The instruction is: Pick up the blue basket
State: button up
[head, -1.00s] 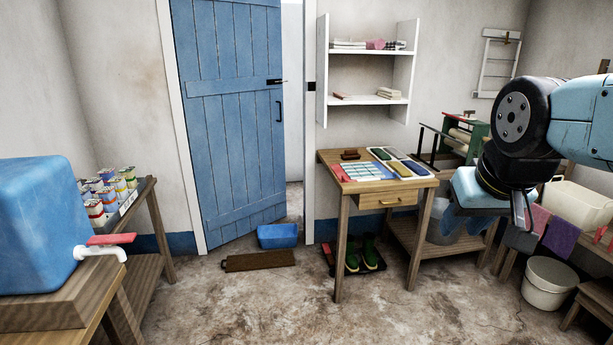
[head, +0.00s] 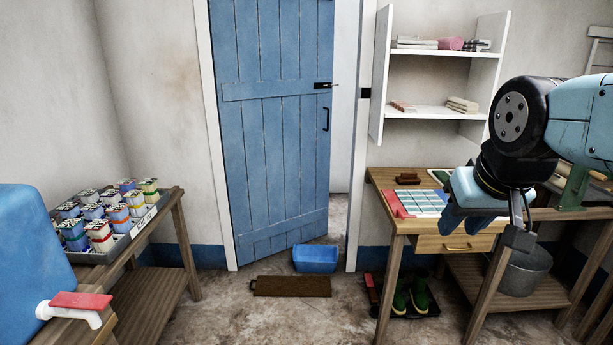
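The blue basket (head: 316,260) is a small open tub on the floor, upright, at the foot of the blue door (head: 268,130) by the doorway. It looks empty, though its far bottom is hard to see. My gripper (head: 468,222) hangs at the right of the head view, in front of the wooden table, well apart from the basket and much nearer to me. Its blue fingers point down; their gap is not clear from this side.
A brown mat or board (head: 291,286) lies just in front of the basket. Green boots (head: 410,297) stand on a dark tray under the wooden table (head: 398,228). A rack of tins (head: 108,219) and a blue water tank (head: 30,265) stand at left.

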aim_at(306, 258)
jog(key=u, duration=0.2)
jog(key=i, duration=1.1)
jog(key=u, duration=0.3)
jog(key=i, duration=2.2)
jog(key=u, duration=0.05)
